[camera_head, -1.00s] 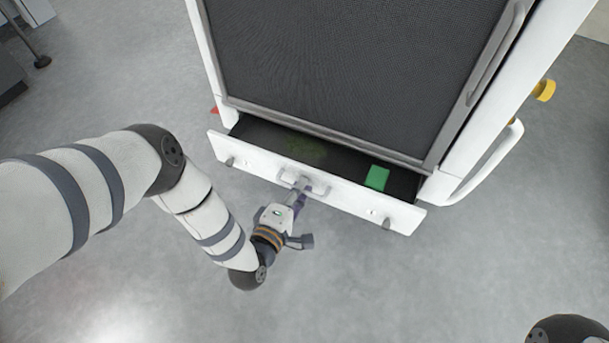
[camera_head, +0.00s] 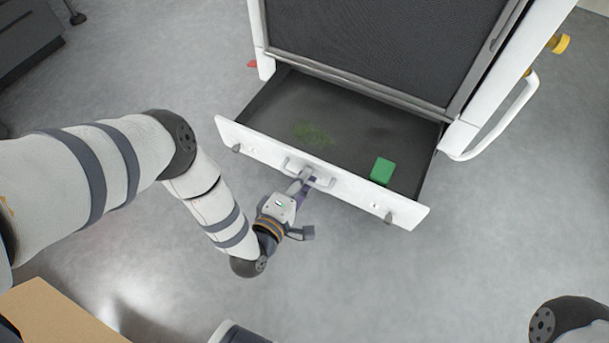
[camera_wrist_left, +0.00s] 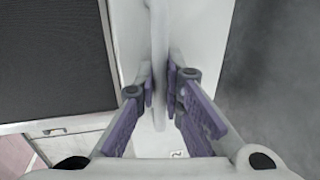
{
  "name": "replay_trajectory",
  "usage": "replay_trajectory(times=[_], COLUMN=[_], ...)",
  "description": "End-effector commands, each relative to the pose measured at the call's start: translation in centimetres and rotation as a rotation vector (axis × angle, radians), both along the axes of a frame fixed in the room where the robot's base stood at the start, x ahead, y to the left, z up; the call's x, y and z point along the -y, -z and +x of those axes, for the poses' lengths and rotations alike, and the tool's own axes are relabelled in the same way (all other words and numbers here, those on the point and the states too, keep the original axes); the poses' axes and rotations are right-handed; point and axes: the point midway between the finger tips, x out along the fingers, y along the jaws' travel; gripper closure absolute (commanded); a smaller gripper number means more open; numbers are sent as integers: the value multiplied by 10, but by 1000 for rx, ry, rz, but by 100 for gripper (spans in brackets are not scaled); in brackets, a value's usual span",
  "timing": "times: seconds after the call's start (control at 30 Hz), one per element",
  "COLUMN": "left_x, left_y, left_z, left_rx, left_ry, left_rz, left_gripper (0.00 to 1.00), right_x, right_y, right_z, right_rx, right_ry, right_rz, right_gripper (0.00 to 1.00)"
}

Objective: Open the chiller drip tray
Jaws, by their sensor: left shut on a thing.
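The chiller drip tray (camera_head: 262,104) is a wide, dark-lined drawer with a white front, pulled well out from under the chiller (camera_head: 385,40). A bar handle (camera_head: 322,182) sits at the middle of its front. My left gripper (camera_head: 305,180) is shut on this handle. In the left wrist view the purple-padded fingers of my left gripper (camera_wrist_left: 161,88) stand on both sides of the pale handle bar (camera_wrist_left: 158,40). My right gripper is not in view; only a dark part of my right arm shows at the lower right of the head view.
A green block (camera_head: 382,171) and a green stain (camera_head: 312,133) are on the tray floor. A side handle (camera_head: 510,120) and a yellow knob (camera_head: 559,43) stick out at the chiller's right. A cardboard-coloured box (camera_head: 55,315) is at lower left. Grey floor (camera_head: 430,285) is clear before the tray.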

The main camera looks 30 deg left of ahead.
Motion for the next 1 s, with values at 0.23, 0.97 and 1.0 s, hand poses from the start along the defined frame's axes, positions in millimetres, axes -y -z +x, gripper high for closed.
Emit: replay_trajectory(times=[0.23,0.97,1.0], left_x=[0,-2,-3], left_y=[-1,-14,-15], left_z=[0,-69,-79], left_rx=[3,-4,-4], left_ry=[-1,0,0], left_rz=[0,-1,-1], left_gripper=[100,82,82], right_x=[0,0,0], right_y=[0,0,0], right_z=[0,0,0], right_rx=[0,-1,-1], right_ry=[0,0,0], right_rz=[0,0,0], right_gripper=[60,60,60])
